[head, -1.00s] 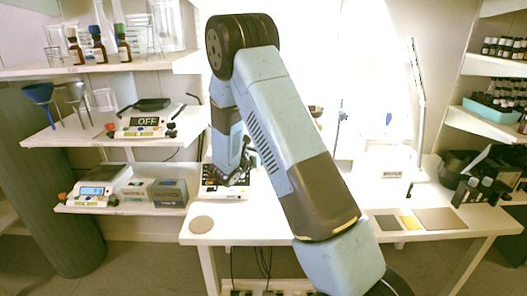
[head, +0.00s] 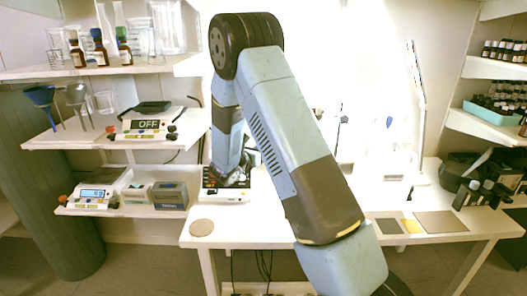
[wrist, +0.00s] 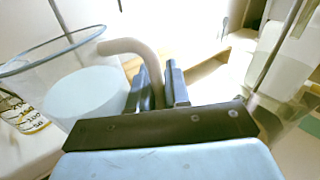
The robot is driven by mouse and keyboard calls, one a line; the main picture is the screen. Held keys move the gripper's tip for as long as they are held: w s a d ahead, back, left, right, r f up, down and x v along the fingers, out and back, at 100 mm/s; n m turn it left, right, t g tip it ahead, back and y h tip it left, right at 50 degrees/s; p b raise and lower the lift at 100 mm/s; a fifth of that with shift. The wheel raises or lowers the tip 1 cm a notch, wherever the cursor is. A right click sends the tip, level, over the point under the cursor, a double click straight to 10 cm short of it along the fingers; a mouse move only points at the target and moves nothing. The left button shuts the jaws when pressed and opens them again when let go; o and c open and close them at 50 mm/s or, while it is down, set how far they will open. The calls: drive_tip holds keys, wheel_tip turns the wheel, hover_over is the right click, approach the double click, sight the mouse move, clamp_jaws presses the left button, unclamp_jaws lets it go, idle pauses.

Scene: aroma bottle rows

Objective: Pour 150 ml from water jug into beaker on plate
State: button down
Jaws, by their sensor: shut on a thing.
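In the wrist view my gripper (wrist: 162,88) is shut on the curved handle (wrist: 128,48) of the clear water jug (wrist: 50,48). The jug holds pale water (wrist: 85,97), with its open rim at the upper left. A glass beaker (wrist: 22,116) with printed volume marks shows at the left edge, beside and partly behind the jug. I cannot tell its water level. In the head view a white plate device (head: 226,197) with a dark top stands on the table below my gripper (head: 232,177). My arm hides the jug and beaker there.
A round coaster (head: 202,227) lies at the table's front left. Flat mats (head: 440,221) lie on the right. Shelves at left hold a scale (head: 148,130), funnels (head: 40,96) and bottles. A dark bin (head: 458,168) stands at the right. The table front right of the coaster is clear.

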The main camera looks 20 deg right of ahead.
drive_tip(key=shift+w+a+r+n, duration=0.25)
drive_tip(key=shift+w+r+n, duration=0.35)
drive_tip(key=shift+r+n, duration=0.35)
idle(1.0)
drive_tip(key=shift+w+a+r+n+g, duration=0.2)
drive_tip(key=shift+w+r+n, duration=0.3)
drive_tip(key=shift+r, duration=0.2)
drive_tip(key=shift+w+a+r+n+g, duration=0.2)
drive_tip(key=shift+w+r+n, duration=0.25)
drive_tip(key=shift+r, duration=0.3)
drive_tip(key=shift+w+a+r+n+g, duration=0.1)
drive_tip(key=shift+w+a+r+n, duration=0.15)
drive_tip(key=shift+w+r+n, duration=0.35)
idle(2.5)
drive_tip(key=shift+w+a+r+n, duration=0.15)
drive_tip(key=shift+r+n, duration=0.1)
drive_tip(key=shift+r, duration=0.2)
drive_tip(key=shift+w+a+r+n, duration=0.15)
drive_tip(key=shift+r+n, duration=0.1)
drive_tip(key=shift+r, duration=0.15)
idle(0.6)
